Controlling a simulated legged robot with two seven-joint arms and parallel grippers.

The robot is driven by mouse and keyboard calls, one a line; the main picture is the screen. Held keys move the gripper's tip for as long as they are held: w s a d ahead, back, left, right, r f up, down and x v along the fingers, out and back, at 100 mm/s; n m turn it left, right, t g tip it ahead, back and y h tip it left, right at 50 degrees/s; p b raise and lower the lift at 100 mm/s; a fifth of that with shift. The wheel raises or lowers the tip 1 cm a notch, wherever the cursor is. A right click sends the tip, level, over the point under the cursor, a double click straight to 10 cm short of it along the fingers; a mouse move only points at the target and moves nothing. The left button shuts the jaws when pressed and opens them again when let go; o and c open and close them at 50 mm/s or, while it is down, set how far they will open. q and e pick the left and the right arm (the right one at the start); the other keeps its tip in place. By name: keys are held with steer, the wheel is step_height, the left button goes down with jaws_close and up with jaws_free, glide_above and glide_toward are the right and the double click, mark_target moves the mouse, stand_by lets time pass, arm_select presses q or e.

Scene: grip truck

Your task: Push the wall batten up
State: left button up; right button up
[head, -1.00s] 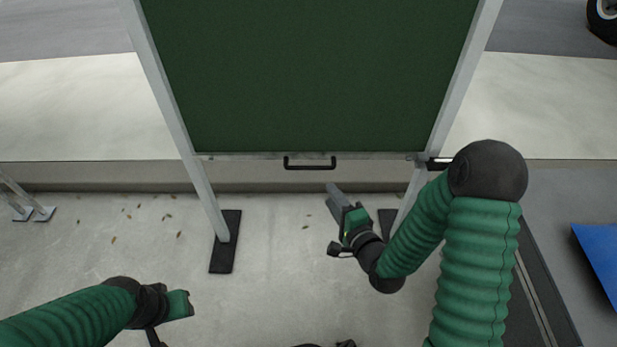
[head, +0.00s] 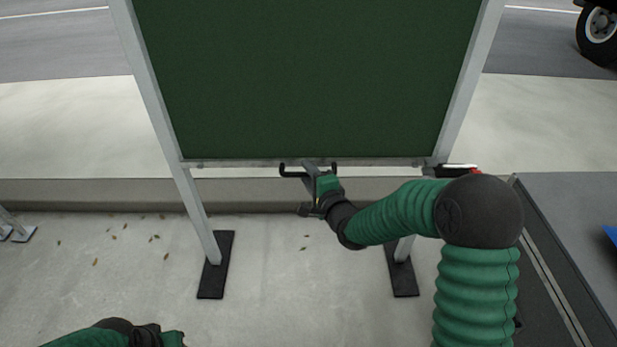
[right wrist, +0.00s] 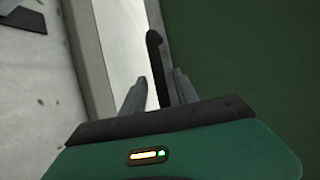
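The batten is a dark green panel (head: 310,80) in a grey metal frame, upright in the head view. A black handle (head: 291,173) sits at the middle of its bottom edge. My right gripper (head: 311,166) is at this handle, covering part of it. In the right wrist view, the black handle (right wrist: 154,60) runs between the two grey fingers, which stand apart on either side of it. I cannot see a firm grip on it. My left gripper (head: 172,338) is low at the bottom left edge, mostly cut off, and its fingers are not clear.
The frame's legs stand on black feet (head: 216,265) on pale paving with scattered leaves. A low kerb (head: 90,192) runs behind the panel. A dark grey platform (head: 570,220) is at the right, with a blue item (head: 611,236) at the edge. A vehicle wheel (head: 599,25) shows at top right.

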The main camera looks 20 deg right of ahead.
jaws_close()
steer(key=shift+s+f, duration=0.1)
steer(key=shift+f, duration=0.1)
stand_by(1.1)
